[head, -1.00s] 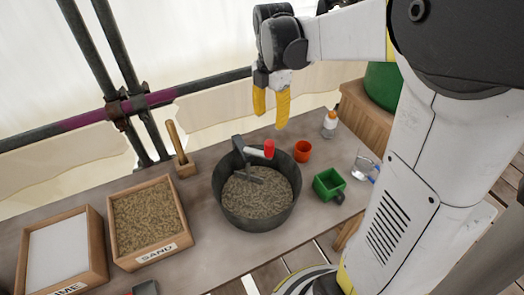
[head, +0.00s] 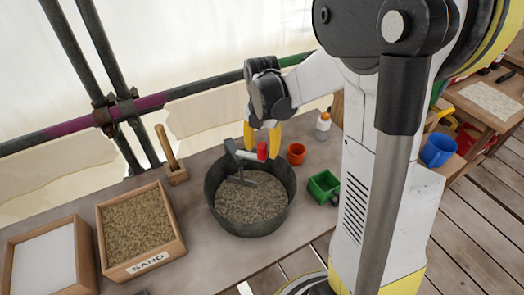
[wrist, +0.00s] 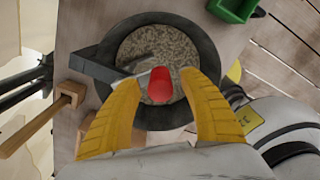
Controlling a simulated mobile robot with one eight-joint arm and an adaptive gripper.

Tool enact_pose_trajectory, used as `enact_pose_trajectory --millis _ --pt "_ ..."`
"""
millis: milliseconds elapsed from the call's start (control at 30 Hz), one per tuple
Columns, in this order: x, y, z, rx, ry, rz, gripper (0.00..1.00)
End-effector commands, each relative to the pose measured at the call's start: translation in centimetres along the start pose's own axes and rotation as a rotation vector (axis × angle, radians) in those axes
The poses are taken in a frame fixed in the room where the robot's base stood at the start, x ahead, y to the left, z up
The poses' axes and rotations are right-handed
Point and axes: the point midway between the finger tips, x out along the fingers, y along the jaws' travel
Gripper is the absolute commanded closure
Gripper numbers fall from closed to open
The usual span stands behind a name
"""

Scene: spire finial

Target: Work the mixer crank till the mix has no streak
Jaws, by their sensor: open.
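The mixer tub (head: 216,201) is a dark round pan on the bench, holding a grey-brown speckled mix (head: 255,203). Its dark crank (head: 233,152) rises at the tub's rim and ends in a red knob (head: 262,151), with a paddle (head: 243,180) lying in the mix. My gripper (head: 262,140) is open with its yellow fingers just behind and above the knob. In the wrist view the red knob (wrist: 160,86) lies between the two spread fingers, with no clear contact. Any fine streaking in the mix is too small to tell.
A sand box (head: 184,238) and a white-filled box (head: 45,260) stand left of the tub. A wooden-handled tool (head: 171,160) stands behind. An orange cup (head: 296,153), green container (head: 323,186) and white bottle (head: 323,124) are at right.

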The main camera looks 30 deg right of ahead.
Motion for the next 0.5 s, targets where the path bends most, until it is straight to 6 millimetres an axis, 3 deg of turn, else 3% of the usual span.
enact_pose_trajectory --millis 267,433,500 --pt "0.15 -0.01 -0.01 0.000 0.000 0.000 0.50" --pt "0.14 -0.01 -0.01 0.000 0.000 0.000 0.97" --pt "0.14 -0.01 -0.01 0.000 0.000 0.000 1.00"
